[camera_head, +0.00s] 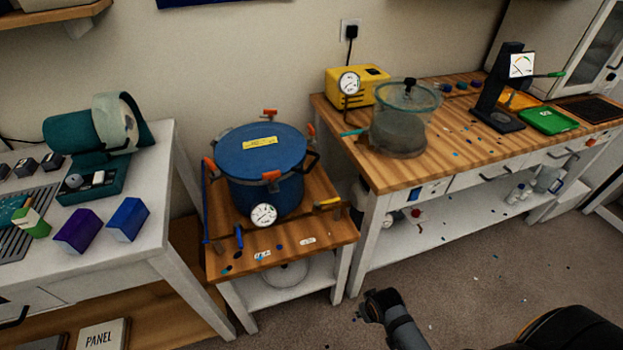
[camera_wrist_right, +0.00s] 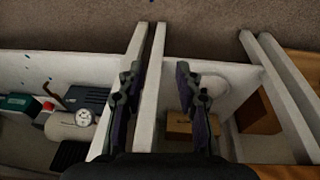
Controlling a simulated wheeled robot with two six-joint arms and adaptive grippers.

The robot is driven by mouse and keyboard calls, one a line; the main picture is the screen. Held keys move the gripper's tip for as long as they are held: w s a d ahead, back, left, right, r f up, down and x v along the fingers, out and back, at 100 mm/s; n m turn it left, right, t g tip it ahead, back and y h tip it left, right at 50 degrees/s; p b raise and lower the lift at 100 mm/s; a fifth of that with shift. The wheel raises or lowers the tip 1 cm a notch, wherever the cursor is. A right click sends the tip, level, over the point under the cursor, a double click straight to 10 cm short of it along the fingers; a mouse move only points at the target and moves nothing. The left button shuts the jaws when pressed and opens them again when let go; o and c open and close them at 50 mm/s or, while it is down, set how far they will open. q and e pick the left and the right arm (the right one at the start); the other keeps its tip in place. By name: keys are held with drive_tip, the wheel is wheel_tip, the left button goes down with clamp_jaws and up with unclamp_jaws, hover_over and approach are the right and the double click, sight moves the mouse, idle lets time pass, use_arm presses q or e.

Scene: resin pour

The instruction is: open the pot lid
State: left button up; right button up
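The pot (camera_head: 285,190) is blue and stands upright on a small wooden-topped table in the head view. Its flat blue lid (camera_head: 240,150) sits on top with a yellow label on it. Several clamps with orange ends (camera_head: 270,176) sit around the rim, and a black handle (camera_head: 312,160) shows at its right. A round gauge (camera_head: 264,215) is at the pot's front. My right gripper (camera_wrist_right: 158,72) is open and empty in the right wrist view, facing low shelves and table legs. The pot is not in that view. My left gripper is not in view.
The small table (camera_head: 325,238) stands between a white bench (camera_head: 150,235) and a wooden-topped workbench (camera_head: 370,180). A clear glass vessel (camera_head: 400,118) and a yellow gauge box (camera_head: 357,84) stand on the workbench. A cardboard box (camera_wrist_right: 190,128) lies low down. Floor in front is mostly clear.

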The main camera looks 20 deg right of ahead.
drive_tip(key=w+a+r+m+t+y+b, duration=0.1)
drive_tip(key=w+a+r+m+t+b, duration=0.15)
drive_tip(key=w+r+b, duration=0.35)
drive_tip(key=m+t, duration=1.4)
drive_tip(key=m, duration=0.3)
approach(313, 163)
drive_tip(key=w, duration=1)
drive_tip(key=shift+a+r, duration=0.1)
drive_tip(key=shift+r, duration=0.1)
clamp_jaws()
